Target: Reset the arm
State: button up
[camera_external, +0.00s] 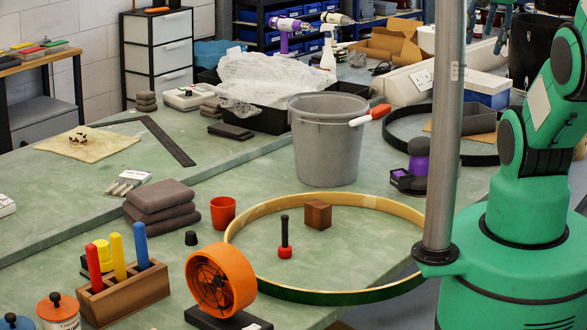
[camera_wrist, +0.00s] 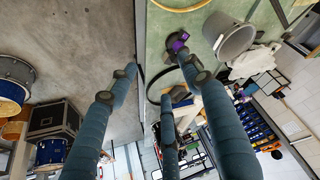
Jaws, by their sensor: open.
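My arm stands at the right edge in the external view, beside a grey metal post (camera_external: 441,150). My gripper (camera_wrist: 155,62) shows in the wrist view as long, dark blue-grey fingers. They are spread wide apart, with nothing visibly held between them.
The green bench (camera_external: 385,222) holds a grey bucket (camera_external: 326,150), a wooden hoop (camera_external: 262,206), an orange fan-like wheel (camera_external: 219,281) and a dark hoop (camera_external: 397,110). In the wrist view, drums (camera_wrist: 14,75) and a black case (camera_wrist: 58,118) stand on open floor (camera_wrist: 85,40).

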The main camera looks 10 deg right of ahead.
jog(key=shift+s+d+f, duration=0.1)
dwell(0.3)
notch_tip(320, 180, down, 9)
jog(key=b, duration=0.9)
